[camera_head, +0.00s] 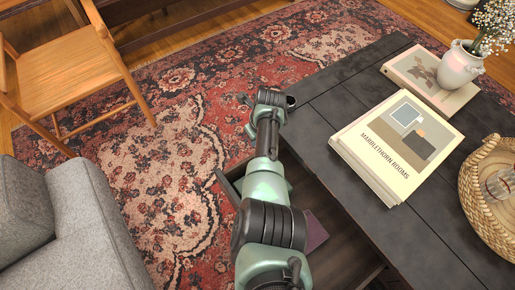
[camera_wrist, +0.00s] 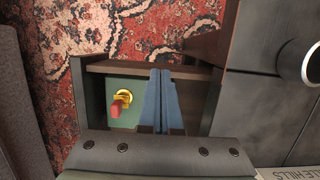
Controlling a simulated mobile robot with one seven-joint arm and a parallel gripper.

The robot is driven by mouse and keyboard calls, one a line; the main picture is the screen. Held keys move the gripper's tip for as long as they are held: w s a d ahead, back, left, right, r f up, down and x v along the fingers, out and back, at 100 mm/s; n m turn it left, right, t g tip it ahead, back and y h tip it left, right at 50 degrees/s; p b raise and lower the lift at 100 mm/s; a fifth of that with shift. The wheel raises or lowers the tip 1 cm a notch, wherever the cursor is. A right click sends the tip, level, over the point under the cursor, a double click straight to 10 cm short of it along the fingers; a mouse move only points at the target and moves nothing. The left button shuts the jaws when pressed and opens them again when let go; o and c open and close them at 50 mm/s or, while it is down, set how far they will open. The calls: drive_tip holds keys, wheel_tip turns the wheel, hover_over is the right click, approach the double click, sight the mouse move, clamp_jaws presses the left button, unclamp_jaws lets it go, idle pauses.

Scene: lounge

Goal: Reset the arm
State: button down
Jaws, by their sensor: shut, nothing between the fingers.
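In the wrist view, my gripper (camera_wrist: 160,72) shows as two blue fingers side by side, shut and empty. They point over an open compartment, apparently a drawer (camera_wrist: 92,100) of the dark table. Inside it, left of the fingers, are a green surface and a small red and yellow object (camera_wrist: 121,104). In the head view, my arm (camera_head: 265,180) reaches forward along the table's left edge and bends at its far end. My gripper is hidden there.
The dark coffee table (camera_head: 320,124) carries books (camera_head: 397,145), a white flower vase (camera_head: 460,66) and a woven basket (camera_head: 477,185). A grey sofa (camera_head: 75,225) stands at the left, with a wooden chair (camera_head: 75,75) behind it. Patterned rug (camera_head: 165,180) lies open between.

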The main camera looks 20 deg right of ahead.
drive_tip(key=w+r, duration=0.2)
drive_tip(key=w+a+r+b, duration=0.1)
drive_tip(key=w+r, duration=0.1)
drive_tip(key=shift+a+r, duration=0.1)
drive_tip(key=shift+a, duration=0.05)
